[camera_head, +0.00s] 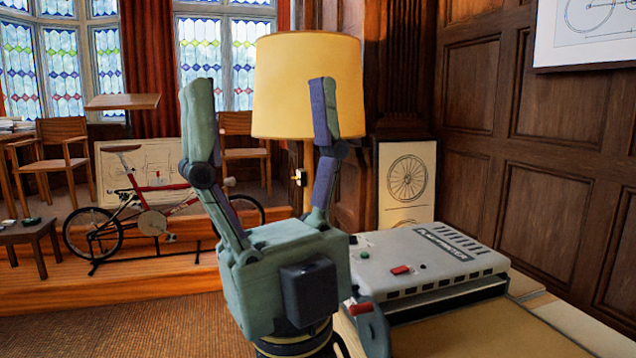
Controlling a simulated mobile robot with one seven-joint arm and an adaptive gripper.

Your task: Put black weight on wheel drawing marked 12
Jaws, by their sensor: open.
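My gripper (262,95) is open and empty, with its two fingers pointing up in the middle of the view. A board with a wheel drawing (407,178) stands upright at the right, behind the grey machine. A framed drawing (585,28) with a wheel on it hangs on the wall at upper right, partly cut off by the picture edge. I cannot read a 12 on either drawing. I do not make out a black weight in this view.
A grey machine (445,248) with a red switch sits on a pale table (500,332) at lower right, close beside my gripper. A yellow lampshade (290,75) is behind my fingers. A red bicycle (160,195), chairs and a stool (32,236) stand at left.

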